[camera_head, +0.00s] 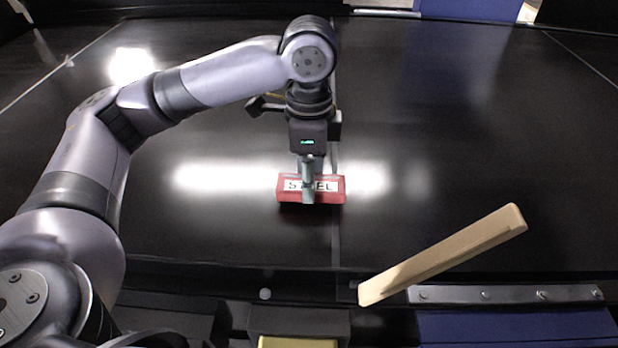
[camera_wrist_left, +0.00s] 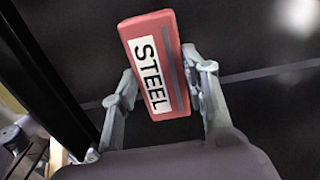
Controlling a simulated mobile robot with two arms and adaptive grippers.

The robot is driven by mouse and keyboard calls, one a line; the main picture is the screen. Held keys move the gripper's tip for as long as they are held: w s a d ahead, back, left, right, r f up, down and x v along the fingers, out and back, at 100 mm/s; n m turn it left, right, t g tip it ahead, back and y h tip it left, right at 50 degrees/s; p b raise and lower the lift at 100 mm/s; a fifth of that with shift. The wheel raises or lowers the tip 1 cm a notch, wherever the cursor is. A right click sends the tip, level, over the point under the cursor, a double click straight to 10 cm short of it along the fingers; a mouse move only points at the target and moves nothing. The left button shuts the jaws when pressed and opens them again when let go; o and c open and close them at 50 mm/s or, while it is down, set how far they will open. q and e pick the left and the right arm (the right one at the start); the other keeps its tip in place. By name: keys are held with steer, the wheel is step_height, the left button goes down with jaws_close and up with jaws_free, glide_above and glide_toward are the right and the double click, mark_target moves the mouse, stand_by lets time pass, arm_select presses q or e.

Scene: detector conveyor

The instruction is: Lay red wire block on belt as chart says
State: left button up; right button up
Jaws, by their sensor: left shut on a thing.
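The red block (camera_head: 332,197) has a white label reading STEEL, which faces up in the head view. It sits low over the middle front of the black belt (camera_head: 230,235), its long side running left to right; I cannot tell whether it touches the belt. My left gripper (camera_head: 309,186) points down and is shut on the block, with one finger crossing the label's middle. In the left wrist view the block (camera_wrist_left: 150,28) lies between the two fingers, the STEEL label showing along it. The chart is not visible. My right gripper is not in view.
A pale wooden bar (camera_head: 440,256) lies slanted across the belt's front edge, right of the block. A metal strip with bolts (camera_head: 515,294) runs along the front right. A seam crosses the belt near the block. The belt is otherwise clear.

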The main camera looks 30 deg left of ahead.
arm_select(q)
steer(key=shift+f, duration=0.6)
steer(key=o, duration=1.2)
steer(key=shift+f, duration=0.1)
step_height(320, 180, up, 12)
steer(key=shift+r, duration=0.15)
